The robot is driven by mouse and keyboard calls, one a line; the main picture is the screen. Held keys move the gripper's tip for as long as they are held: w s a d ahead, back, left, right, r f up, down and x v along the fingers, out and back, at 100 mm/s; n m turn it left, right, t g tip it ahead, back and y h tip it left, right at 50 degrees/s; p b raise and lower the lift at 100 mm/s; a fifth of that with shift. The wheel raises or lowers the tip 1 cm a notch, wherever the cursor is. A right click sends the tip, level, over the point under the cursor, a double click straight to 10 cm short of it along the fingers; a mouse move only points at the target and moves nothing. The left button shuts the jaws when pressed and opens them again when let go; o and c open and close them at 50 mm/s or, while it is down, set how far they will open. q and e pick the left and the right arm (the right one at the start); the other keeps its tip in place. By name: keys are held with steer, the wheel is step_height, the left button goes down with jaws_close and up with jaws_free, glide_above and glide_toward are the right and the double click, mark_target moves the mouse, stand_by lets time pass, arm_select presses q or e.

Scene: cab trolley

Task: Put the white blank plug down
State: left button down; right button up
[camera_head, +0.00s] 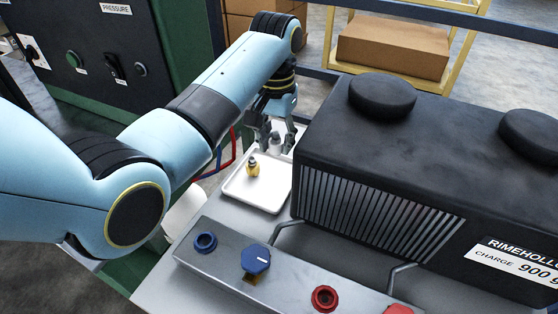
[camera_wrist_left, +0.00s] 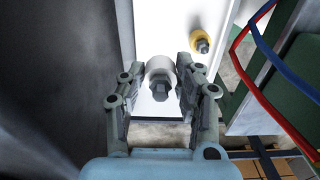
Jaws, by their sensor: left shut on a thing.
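The white blank plug (camera_wrist_left: 160,67) is between the fingers of my left gripper (camera_wrist_left: 160,90) in the wrist view, with its dark hex end toward the camera. My left gripper (camera_head: 277,143) is shut on it in the head view. The plug is over the far part of the white tray (camera_head: 268,203). I cannot tell whether the plug touches the tray. A yellow plug with a dark tip (camera_head: 252,169) stands in the near part of the tray; it also shows in the wrist view (camera_wrist_left: 197,40). My right gripper is not in view.
The big black ribbed unit (camera_head: 420,150) stands close to the right of the tray. A grey manifold in front carries a blue ring (camera_head: 205,242), a blue cap (camera_head: 255,258) and a red ring (camera_head: 325,298). Red and blue hoses (camera_wrist_left: 246,50) run beside the tray.

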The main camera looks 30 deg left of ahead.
arm_select(q)
glide_above(277, 183)
step_height(277, 183, down, 5)
steer(key=shift+r, duration=0.2)
steer(key=shift+f, duration=0.35)
step_height(277, 183, down, 4)
steer(key=shift+f+b, duration=0.15)
steer(key=shift+b, duration=0.3)
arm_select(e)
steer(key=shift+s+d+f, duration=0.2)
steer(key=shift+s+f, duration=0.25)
arm_select(q)
steer(key=shift+f, duration=0.15)
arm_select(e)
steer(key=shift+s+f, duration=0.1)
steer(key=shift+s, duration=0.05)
arm_select(q)
steer(key=c, duration=0.9)
jaws_free()
steer(key=shift+c, duration=0.2)
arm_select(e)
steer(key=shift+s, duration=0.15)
